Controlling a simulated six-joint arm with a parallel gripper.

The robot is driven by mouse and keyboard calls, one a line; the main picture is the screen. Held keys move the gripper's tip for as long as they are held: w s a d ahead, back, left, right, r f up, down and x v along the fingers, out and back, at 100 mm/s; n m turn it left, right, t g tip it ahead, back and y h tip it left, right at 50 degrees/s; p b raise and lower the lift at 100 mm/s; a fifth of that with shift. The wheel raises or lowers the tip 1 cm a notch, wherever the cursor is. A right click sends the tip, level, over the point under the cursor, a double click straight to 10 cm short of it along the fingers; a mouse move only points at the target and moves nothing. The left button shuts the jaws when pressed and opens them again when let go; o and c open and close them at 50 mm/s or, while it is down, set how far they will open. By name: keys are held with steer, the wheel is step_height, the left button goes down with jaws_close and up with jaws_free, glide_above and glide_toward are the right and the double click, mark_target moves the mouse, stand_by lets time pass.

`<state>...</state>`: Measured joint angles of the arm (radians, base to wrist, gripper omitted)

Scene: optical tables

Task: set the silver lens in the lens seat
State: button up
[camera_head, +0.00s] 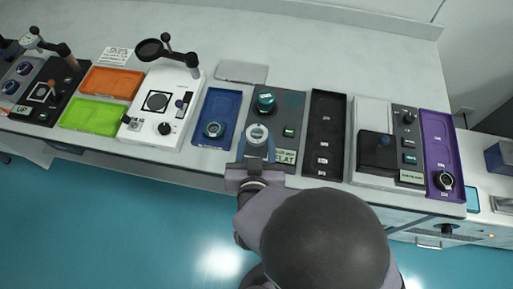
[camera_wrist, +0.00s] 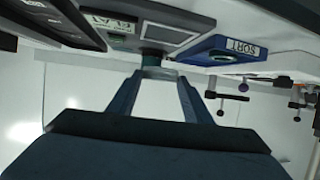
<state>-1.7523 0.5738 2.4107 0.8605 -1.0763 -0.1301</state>
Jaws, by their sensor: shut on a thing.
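The silver lens (camera_head: 257,132) is a pale round piece between the fingertips of my gripper (camera_head: 257,146), over the front left part of the dark grey panel (camera_head: 292,112) labelled FLAT. In the wrist view my gripper (camera_wrist: 157,84) has its two blue fingers closed on the lens (camera_wrist: 158,73), of which only a pale edge shows. A teal cylindrical part (camera_wrist: 152,57) of the panel appears just beyond the fingertips. I cannot pick out the lens seat for certain; my gripper and the lens hide that part of the panel. Whether the lens touches the panel is unclear.
A blue tray (camera_head: 228,107) with a teal-rimmed lens (camera_head: 213,129) is just left. A teal knob (camera_head: 265,102) stands behind the lens. A black tray (camera_head: 325,115) is right; a white instrument (camera_head: 190,95) with an arm stands further left.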

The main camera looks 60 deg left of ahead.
mark_target(256, 152)
steer(key=shift+f, duration=0.55)
steer(key=shift+f, duration=0.1)
steer(key=shift+f, duration=2)
steer(key=shift+f, duration=0.1)
steer(key=shift+f, duration=0.15)
steer(key=o, duration=0.8)
